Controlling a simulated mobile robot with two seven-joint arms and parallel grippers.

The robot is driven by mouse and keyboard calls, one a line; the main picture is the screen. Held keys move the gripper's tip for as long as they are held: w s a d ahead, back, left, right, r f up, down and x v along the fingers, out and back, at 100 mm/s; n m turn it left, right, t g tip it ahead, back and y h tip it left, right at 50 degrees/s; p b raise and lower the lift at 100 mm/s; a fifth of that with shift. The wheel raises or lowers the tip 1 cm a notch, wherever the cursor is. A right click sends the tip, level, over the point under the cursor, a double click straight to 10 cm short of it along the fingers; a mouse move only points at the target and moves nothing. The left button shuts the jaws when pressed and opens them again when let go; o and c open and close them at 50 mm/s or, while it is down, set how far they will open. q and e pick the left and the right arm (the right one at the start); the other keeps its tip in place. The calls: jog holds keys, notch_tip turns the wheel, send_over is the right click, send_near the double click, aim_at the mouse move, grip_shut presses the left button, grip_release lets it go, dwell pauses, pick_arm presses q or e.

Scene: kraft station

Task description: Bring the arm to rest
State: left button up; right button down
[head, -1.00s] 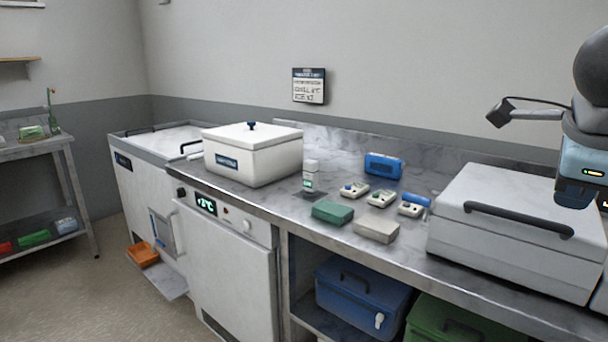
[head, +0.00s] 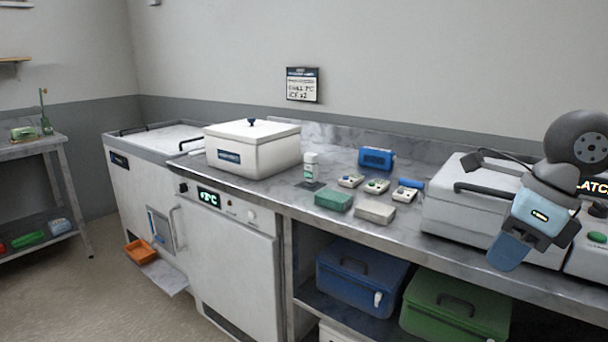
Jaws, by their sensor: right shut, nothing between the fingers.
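My right arm comes in from the right edge of the head view. My right gripper (head: 509,252) points down and left, with its blue fingers shut and nothing between them. It appears in front of the large white lidded box (head: 455,215) at the right end of the counter (head: 338,222) and hides part of that box. I cannot tell whether it touches the box. My left gripper is not in view.
A white lidded box (head: 252,150), a small white bottle (head: 310,167), green (head: 333,200) and grey (head: 374,211) blocks, small devices (head: 376,186) and a blue case (head: 376,158) stand on the counter. Blue (head: 360,280) and green (head: 455,306) bins sit below.

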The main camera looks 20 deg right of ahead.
jog(key=w+a+f+m+t+y, duration=0.1)
jog(key=a+f+m+t+y, duration=0.45)
jog(key=f+m, duration=0.5)
jog(key=w+a+f+m+t+y, duration=0.1)
jog(key=a+f+m+t+y, duration=0.5)
jog(key=m, duration=0.7)
jog(key=s+a+f+m+t+h, duration=0.1)
jog(key=s+a+f+m+h, duration=0.1)
jog(key=a+f+m+h, duration=0.35)
jog(key=s+a+f+m+h, duration=0.3)
jog(key=a+f+m, duration=0.4)
jog(key=m, duration=0.4)
pick_arm(q)
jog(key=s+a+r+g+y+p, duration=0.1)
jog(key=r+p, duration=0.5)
jog(key=p, duration=1)
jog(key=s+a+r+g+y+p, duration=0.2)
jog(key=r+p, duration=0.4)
jog(key=p, duration=1.1)
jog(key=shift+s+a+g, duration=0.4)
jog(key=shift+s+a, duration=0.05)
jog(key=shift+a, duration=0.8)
pick_arm(e)
jog(key=s+d+r+g+h, duration=0.3)
jog(key=d+r, duration=0.4)
jog(key=r, duration=0.4)
jog(key=shift+s+d, duration=0.15)
jog(key=shift+s, duration=0.1)
